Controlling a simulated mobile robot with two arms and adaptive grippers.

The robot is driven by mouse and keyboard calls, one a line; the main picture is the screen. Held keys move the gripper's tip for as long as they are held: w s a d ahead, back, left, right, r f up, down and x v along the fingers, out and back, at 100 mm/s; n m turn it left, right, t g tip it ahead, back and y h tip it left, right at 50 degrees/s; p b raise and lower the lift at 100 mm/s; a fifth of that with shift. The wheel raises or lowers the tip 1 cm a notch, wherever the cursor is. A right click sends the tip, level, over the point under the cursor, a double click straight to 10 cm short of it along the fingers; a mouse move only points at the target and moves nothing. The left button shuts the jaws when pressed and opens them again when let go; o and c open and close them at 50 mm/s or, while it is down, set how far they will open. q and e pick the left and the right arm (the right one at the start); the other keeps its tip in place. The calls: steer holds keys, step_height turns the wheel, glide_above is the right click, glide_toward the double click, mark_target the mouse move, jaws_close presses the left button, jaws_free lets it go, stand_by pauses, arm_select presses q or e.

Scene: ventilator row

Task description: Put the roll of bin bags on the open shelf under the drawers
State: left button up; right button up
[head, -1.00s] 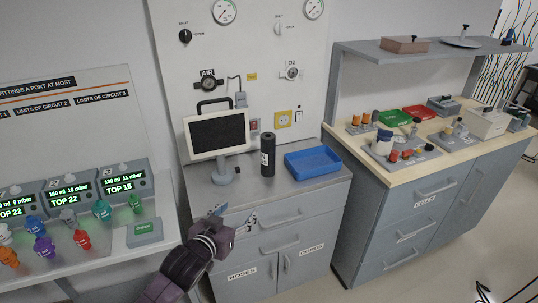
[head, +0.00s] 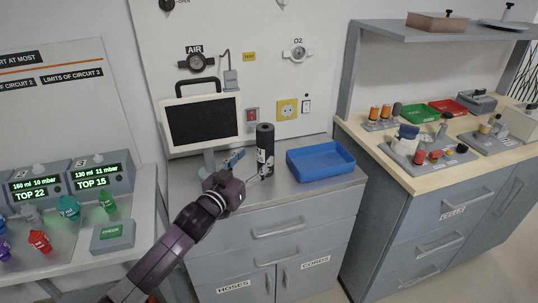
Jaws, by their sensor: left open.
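The roll of bin bags (head: 266,142), a black upright cylinder with a pale label, stands on the grey cabinet top between the monitor and the blue tray. My left gripper (head: 250,171) is open just in front of the roll. One finger is at the roll's left and the other is low near its base; I cannot tell whether they touch it. The grey cabinet (head: 225,250) has drawers, with doors labelled HOSES and CORDS below. I cannot make out an open shelf under the drawers in this view. My right gripper is not in view.
The blue tray (head: 320,174) stands close to the right of the roll. The monitor (head: 203,122) stands close to its left. A wooden-topped bench (head: 375,150) with trays and fittings is at the right. A bench with displays and coloured fittings is at the left.

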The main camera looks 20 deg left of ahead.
mark_target(261, 150)
arm_select(q)
steer(key=shift+w+d+r, duration=0.1)
steer(key=shift+w+r, duration=0.05)
steer(key=shift+w, duration=0.3)
steer(key=shift+w+d+r, duration=0.1)
steer(key=shift+w+r, duration=0.05)
steer(key=shift+w, duration=0.3)
steer(key=shift+w+d+f+p, duration=0.1)
steer(key=shift+w+d+p, duration=0.1)
steer(key=shift+w, duration=0.7)
steer(key=shift+w+d+p, duration=0.1)
steer(key=shift+w+d, duration=0.05)
steer(key=shift+w, duration=0.75)
steer(key=shift+w+d+f+p, duration=0.1)
steer(key=shift+w+d+p, duration=0.1)
steer(key=shift+w, duration=0.7)
steer(key=shift+c, duration=0.5)
steer(key=shift+r, duration=0.1)
steer(key=c, duration=1.3)
